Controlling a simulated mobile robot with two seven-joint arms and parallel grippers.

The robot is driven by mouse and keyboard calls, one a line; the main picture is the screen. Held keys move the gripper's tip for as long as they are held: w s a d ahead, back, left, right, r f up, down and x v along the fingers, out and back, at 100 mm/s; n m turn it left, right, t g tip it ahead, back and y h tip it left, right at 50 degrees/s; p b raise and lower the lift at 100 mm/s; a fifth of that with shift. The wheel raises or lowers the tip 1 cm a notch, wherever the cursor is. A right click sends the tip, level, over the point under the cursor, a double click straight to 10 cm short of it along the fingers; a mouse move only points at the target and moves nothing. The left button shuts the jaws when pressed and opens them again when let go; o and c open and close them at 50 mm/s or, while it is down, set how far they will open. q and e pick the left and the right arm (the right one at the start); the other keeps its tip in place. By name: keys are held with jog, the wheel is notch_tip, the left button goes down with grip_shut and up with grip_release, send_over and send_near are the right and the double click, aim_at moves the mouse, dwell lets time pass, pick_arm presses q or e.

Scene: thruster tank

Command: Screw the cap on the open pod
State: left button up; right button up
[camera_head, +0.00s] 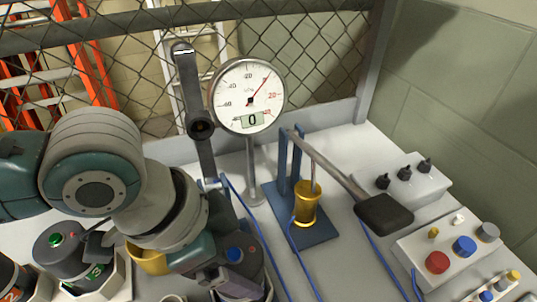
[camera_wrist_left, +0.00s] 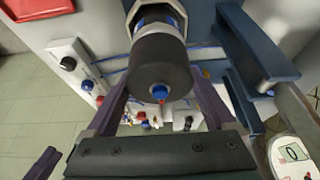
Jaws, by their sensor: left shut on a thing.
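My left gripper (camera_head: 228,278) is low in the middle of the head view, partly hidden by its own arm. In the left wrist view its two fingers (camera_wrist_left: 163,98) lie along both sides of a dark round cap (camera_wrist_left: 160,68), shut on it. The cap has a small blue and red spot on its end. It is in line with a pale pod body with a blue band (camera_wrist_left: 155,20), in a white holder (camera_wrist_left: 180,13). I cannot tell whether cap and pod are fully joined. In the head view, the held thing shows a blue button (camera_head: 235,254).
A dark pod with a green button (camera_head: 56,240) stands in a white holder at left. A yellow cup (camera_head: 148,260) is behind my wrist. A lever press with a brass cup (camera_head: 308,205), a gauge (camera_head: 247,95) and a button box (camera_head: 450,250) stand to the right.

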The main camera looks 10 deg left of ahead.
pick_arm(q)
jog(key=shift+f, duration=0.45)
dwell(0.4)
jog(key=o, duration=1.1)
jog(key=v, duration=1)
jog(key=shift+p, duration=0.3)
